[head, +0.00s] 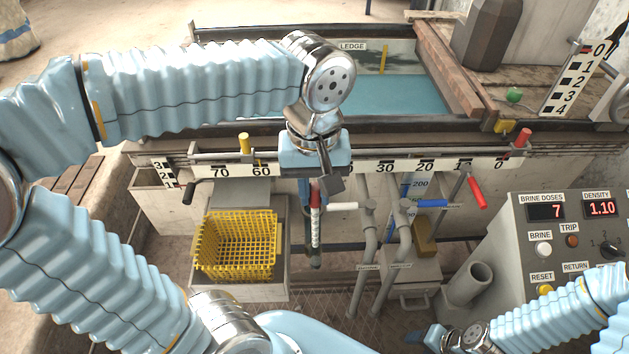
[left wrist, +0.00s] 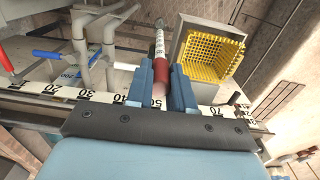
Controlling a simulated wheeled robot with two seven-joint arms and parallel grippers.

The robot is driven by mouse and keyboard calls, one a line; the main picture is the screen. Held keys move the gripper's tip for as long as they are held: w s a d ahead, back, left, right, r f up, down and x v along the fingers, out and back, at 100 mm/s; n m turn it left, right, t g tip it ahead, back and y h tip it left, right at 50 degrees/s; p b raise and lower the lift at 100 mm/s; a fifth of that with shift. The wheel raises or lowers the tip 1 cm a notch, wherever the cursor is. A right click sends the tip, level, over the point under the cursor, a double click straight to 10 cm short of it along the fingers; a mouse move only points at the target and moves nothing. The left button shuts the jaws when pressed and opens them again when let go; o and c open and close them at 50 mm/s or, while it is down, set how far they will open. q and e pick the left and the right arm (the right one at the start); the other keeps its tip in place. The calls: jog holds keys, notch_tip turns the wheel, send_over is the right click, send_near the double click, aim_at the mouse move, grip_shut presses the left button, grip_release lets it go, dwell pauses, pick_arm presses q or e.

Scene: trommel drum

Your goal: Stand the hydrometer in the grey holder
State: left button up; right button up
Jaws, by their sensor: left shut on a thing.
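The hydrometer (head: 316,228) has a red top, a white marked stem and a dark lower end. It hangs nearly upright from my left gripper (head: 318,182), which is shut on its red part, in front of the scale rail. In the left wrist view, the hydrometer (left wrist: 159,48) shows between the two blue fingers (left wrist: 160,84). The grey holder (head: 476,283) looks to be the open-topped, tilted-looking tube beside the control panel, to the right of the hydrometer and apart from it. My right gripper (head: 424,337) is low at the bottom edge; its jaws are too small to judge.
A yellow mesh basket (head: 237,245) stands left of the hydrometer. Grey pipes with a white handle (head: 343,206) and a blue handle (head: 431,204) stand between hydrometer and holder. A red lever (head: 477,192) is above the holder. The control panel (head: 572,245) is at right.

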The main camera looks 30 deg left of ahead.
pick_arm(q)
notch_tip(320, 180, up, 3)
jog(key=shift+f+p, duration=0.1)
jog(key=shift+p, duration=1.1)
jog(key=shift+r+p, duration=0.95)
jog(key=shift+r, duration=1.1)
notch_tip(320, 180, up, 17)
